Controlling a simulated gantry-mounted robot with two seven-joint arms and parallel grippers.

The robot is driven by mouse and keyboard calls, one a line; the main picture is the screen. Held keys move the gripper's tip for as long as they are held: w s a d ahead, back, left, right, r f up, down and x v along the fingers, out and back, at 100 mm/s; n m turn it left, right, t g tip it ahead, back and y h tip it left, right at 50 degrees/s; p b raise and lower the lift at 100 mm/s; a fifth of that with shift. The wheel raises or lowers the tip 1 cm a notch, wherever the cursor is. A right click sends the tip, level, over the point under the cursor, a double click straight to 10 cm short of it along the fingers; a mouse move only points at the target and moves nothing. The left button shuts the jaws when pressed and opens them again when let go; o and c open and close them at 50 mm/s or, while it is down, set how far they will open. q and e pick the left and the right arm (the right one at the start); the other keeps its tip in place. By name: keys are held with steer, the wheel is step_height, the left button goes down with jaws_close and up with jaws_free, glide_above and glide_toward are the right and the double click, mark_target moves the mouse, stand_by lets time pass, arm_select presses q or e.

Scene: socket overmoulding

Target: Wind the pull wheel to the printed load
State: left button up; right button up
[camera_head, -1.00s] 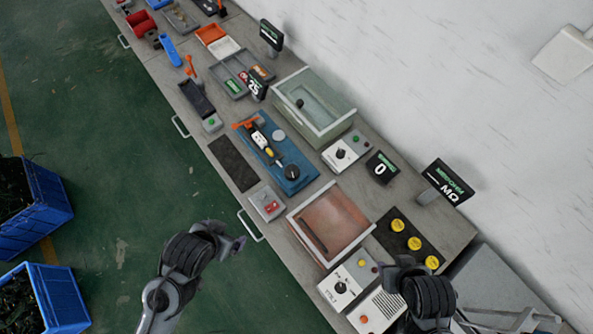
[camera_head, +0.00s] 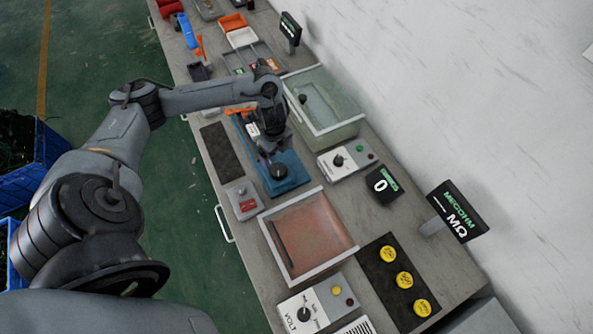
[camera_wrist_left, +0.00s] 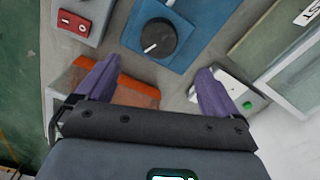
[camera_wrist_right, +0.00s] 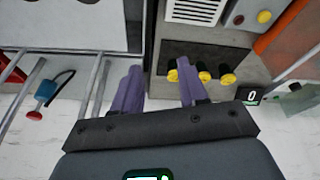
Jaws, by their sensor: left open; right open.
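The pull wheel is a black round knob (camera_head: 278,171) with a white pointer line, on the near end of a blue fixture (camera_head: 291,184). In the left wrist view the black knob (camera_wrist_left: 158,38) lies beyond and between my open fingertips, and nothing is held. My left gripper (camera_head: 264,155) hangs over the blue fixture beside the knob, and my arm hides much of the fixture. A black readout (camera_head: 381,185) shows 0. No printed load is legible. My right gripper (camera_wrist_right: 160,66) is open and empty in its wrist view; it is out of the head view.
A glass-sided tank (camera_head: 345,122) and a white control box (camera_head: 347,162) stand right of the fixture. A grey switch box (camera_head: 243,201) and a reddish tray (camera_head: 310,240) stand nearer. Yellow-capped pieces (camera_head: 404,279) lie on a black mat. A megohm display (camera_head: 457,212) stands by the wall.

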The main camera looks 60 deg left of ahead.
mark_target(278, 169)
arm_select(q)
step_height(278, 169, down, 10)
steer(key=shift+s+f+b, duration=0.1)
steer(key=shift+f+b, duration=0.1)
steer(key=shift+b, duration=0.2)
stand_by(0.3)
steer(key=c, duration=1)
steer(key=shift+c, duration=0.2)
steer(key=shift+m, duration=0.4)
steer(key=m+b, duration=0.1)
steer(key=m, duration=0.3)
steer(key=shift+m, duration=0.3)
steer(key=shift+m+b, duration=1)
steer(key=shift+m, duration=1.3)
steer(key=shift+r, duration=0.1)
